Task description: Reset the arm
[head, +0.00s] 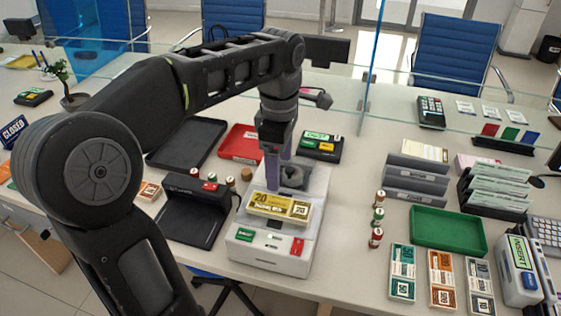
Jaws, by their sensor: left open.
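My left arm (215,80) comes in from the left and bends down over the counter. My left gripper (279,172) points down with its jaws apart, just behind a yellow bundle of notes marked 20 (278,206). The bundle lies on top of a white counter machine (262,240) with a green and a red button on its front. The fingers hide part of the machine's top, and I see nothing held between them. I cannot tell whether a fingertip touches the machine. My right gripper does not show.
A black tray (187,143), a red tray (241,142) and a black device (187,206) are left of the machine. Coin rolls (377,220), a green tray (447,229) and note bundles (402,272) lie to the right. A glass screen (450,109) crosses behind.

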